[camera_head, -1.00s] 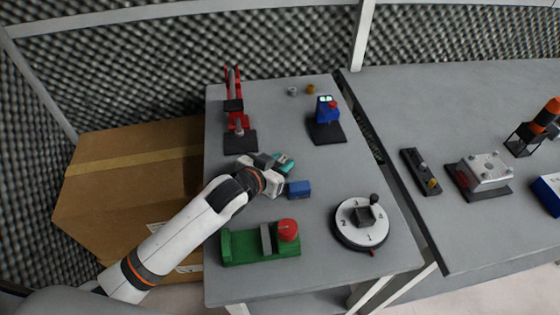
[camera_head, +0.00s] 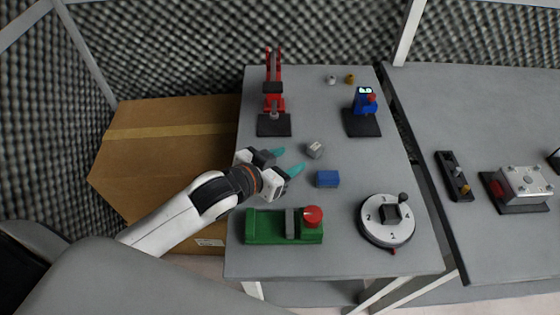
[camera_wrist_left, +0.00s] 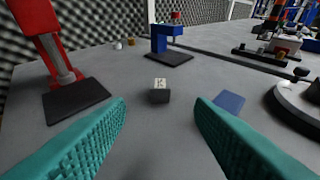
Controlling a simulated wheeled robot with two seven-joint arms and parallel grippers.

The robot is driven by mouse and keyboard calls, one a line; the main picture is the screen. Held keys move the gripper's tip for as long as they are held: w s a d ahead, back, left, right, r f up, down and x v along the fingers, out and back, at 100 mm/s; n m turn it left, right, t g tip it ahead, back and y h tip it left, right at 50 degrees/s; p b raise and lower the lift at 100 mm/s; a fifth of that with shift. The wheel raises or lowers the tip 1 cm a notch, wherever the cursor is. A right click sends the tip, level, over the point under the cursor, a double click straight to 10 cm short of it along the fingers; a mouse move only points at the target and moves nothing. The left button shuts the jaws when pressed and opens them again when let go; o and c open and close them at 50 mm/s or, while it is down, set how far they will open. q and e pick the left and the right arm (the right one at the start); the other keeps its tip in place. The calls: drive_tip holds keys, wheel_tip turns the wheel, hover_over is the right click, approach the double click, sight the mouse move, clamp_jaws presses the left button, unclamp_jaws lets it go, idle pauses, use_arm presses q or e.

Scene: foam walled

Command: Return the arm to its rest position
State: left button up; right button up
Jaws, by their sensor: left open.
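My left gripper (camera_head: 286,161) is open and empty over the left part of the grey table (camera_head: 300,262). Its teal fingers point right, toward a small grey block (camera_head: 315,150) that lies on the table just beyond them. In the left wrist view the block, with a dark marking on its pale top (camera_wrist_left: 160,90), sits ahead between the spread fingertips (camera_wrist_left: 158,112), touching neither. My left arm reaches in from the lower left. My right gripper is not in view.
Near the gripper are a blue block (camera_head: 327,179), a green fixture with a red knob (camera_head: 270,227) and a numbered dial (camera_head: 387,220). A red press (camera_head: 273,100) and blue device (camera_head: 363,115) stand farther back. A cardboard box (camera_head: 160,150) is left of the table.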

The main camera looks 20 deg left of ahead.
use_arm(q)
drive_tip(key=shift+v, duration=1.05)
